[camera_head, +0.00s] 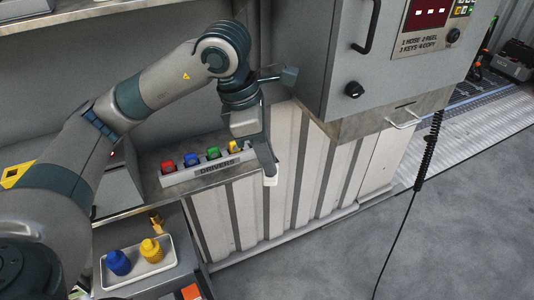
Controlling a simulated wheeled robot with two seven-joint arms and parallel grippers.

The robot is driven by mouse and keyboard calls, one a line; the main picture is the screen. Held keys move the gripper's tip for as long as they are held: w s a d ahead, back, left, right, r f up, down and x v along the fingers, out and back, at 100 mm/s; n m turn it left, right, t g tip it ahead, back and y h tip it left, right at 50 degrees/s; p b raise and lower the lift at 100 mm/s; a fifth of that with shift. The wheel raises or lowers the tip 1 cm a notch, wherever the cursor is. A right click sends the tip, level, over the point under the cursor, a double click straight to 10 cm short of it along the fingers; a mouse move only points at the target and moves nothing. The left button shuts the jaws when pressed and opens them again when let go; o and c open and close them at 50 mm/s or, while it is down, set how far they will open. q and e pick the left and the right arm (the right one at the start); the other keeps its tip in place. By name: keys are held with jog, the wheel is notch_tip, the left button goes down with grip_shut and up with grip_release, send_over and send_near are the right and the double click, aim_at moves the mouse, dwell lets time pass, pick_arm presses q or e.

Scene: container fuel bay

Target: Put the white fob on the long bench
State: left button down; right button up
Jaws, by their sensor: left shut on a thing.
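My left gripper (268,168) reaches in from the left and points down, in front of the pale ribbed wall below the grey cabinet. It is shut on a small white thing, the white fob (270,181), which shows just at the fingertips. The fob is held in the air, right of the bench end; most of it is hidden by the fingers. The long bench seems to be the grey metal-topped surface (134,196) at the left, partly covered by my arm. My right gripper is not in view.
A rack labelled DRIVERS (216,167) with several coloured handles stands along the bench edge. Below, a white tray (142,272) holds a blue and a yellow knobbed piece. A grey cabinet (395,70) juts out at the upper right. A black coiled cable (428,150) hangs beside it.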

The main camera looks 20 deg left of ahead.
aim_at(264, 186)
pick_arm(q)
jog(key=shift+s+f+m, duration=0.3)
jog(key=shift+s+m, duration=0.1)
jog(key=shift+m, duration=0.2)
jog(key=f+m, duration=0.1)
jog(key=m, duration=0.1)
jog(key=f+m+g, duration=0.1)
jog(key=m, duration=0.1)
jog(key=s+f+m+g, duration=0.1)
jog(key=m, duration=0.1)
jog(key=shift+d+f+m, duration=0.1)
jog(key=shift+f+m, duration=0.05)
jog(key=shift+m, duration=0.15)
jog(key=f+m, duration=0.1)
jog(key=m, duration=0.1)
jog(key=f+m+g, duration=0.1)
jog(key=m, duration=0.1)
jog(key=shift+s+f+m, duration=0.1)
jog(key=shift+s+m, duration=0.1)
jog(key=shift+m, duration=0.1)
notch_tip(264, 186, down, 7)
jog(key=s+a+m+g+y+b, duration=0.1)
jog(key=m+y, duration=0.1)
jog(key=m, duration=0.8)
jog(key=shift+s+r+m+g+y, duration=0.2)
jog(key=shift+m+g+y, duration=0.2)
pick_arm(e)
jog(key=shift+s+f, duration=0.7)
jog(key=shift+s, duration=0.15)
